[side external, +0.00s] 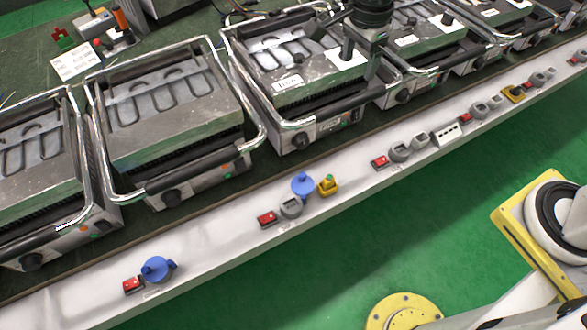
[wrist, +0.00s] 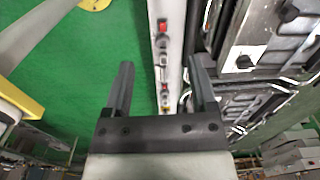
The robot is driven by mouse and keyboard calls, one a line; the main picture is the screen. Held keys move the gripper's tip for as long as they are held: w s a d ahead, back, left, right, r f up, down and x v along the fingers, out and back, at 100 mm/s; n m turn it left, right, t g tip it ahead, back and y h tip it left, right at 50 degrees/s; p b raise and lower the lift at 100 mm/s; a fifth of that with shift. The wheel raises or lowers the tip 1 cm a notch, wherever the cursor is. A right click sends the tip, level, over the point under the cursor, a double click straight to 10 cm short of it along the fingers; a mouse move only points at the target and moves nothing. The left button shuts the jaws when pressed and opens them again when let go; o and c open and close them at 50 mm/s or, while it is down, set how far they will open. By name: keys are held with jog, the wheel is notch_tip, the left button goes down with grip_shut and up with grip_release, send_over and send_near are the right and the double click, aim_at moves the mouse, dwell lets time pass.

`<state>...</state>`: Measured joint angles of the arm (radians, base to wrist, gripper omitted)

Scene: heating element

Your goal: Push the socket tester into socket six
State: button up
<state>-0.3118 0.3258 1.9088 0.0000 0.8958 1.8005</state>
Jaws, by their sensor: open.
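Two blue plug-like pieces stand on the white socket strip (side external: 215,255): one (side external: 157,268) at the lower left and one (side external: 302,185) near the middle. I cannot tell for certain which piece is the socket tester. Grey round sockets, such as one (side external: 291,207) beside the middle blue piece, sit along the strip with red switches (side external: 268,219). The socket numbers are too small to read, so I cannot pick out socket six. My gripper (side external: 373,68) is over the grills, right of both blue pieces. In the wrist view my gripper (wrist: 161,72) is open with nothing between its fingers.
Grills with chrome handles (side external: 180,105) line the dark bench behind the strip. Yellow pieces (side external: 327,187) also stand on the strip. A white sign (side external: 76,60) and small tools are at the upper left. The green floor (side external: 350,245) in front is mostly clear.

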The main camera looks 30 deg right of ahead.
jog(key=m, duration=0.1)
send_over(329, 179)
jog(key=f, duration=3.4)
jog(key=shift+s+d, duration=0.1)
jog(key=shift+d, duration=0.25)
jog(key=shift+f, duration=0.15)
jog(key=shift+f, duration=1.2)
jog(key=shift+a+f, duration=0.15)
jog(key=shift+f, duration=1.15)
jog(key=shift+a+f, duration=0.15)
jog(key=shift+f, duration=1.15)
grip_shut()
